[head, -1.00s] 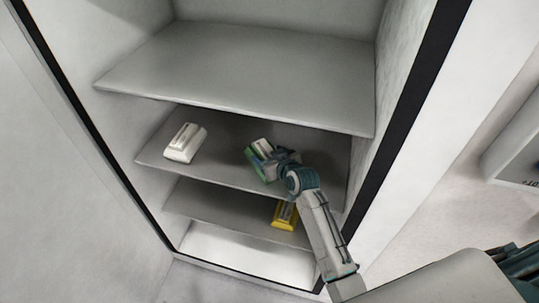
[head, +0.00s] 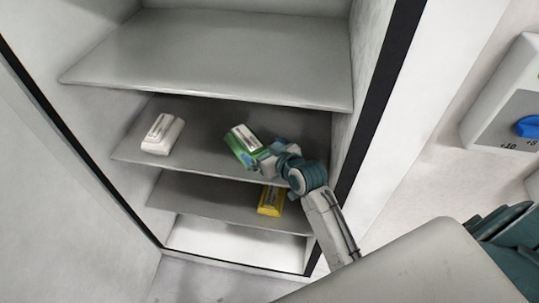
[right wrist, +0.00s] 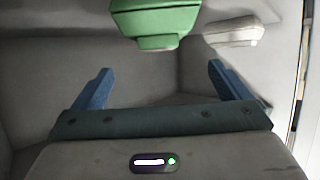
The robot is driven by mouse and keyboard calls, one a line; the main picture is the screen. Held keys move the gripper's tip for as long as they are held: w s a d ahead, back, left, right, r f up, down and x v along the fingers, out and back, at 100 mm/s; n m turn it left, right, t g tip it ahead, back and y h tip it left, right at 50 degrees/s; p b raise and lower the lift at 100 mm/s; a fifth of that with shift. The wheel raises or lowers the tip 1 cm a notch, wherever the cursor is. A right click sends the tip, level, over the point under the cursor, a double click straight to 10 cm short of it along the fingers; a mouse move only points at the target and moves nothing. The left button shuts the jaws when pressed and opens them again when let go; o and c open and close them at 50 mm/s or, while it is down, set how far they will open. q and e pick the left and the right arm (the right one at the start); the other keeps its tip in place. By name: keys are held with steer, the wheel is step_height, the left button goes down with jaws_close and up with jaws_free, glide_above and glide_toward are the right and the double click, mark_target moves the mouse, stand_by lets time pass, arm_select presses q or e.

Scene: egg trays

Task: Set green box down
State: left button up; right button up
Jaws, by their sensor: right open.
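The green box (head: 243,144), an egg carton with a pale label on top, is on the middle shelf (head: 200,155) of the cabinet. In the right wrist view the green box (right wrist: 155,25) is beyond the fingertips, apart from both fingers. My right gripper (head: 264,160) is open beside the box's near right end; it also shows in the right wrist view (right wrist: 155,80) with its blue fingers wide apart and nothing between them. My left gripper is not in view.
A white box (head: 162,134) is on the same shelf to the left; it also shows in the right wrist view (right wrist: 233,33). A yellow box (head: 270,201) is on the shelf below. The upper shelf (head: 210,55) is empty. A panel with a blue knob (head: 528,127) is at right.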

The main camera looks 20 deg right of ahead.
steer(key=shift+v, duration=1.5)
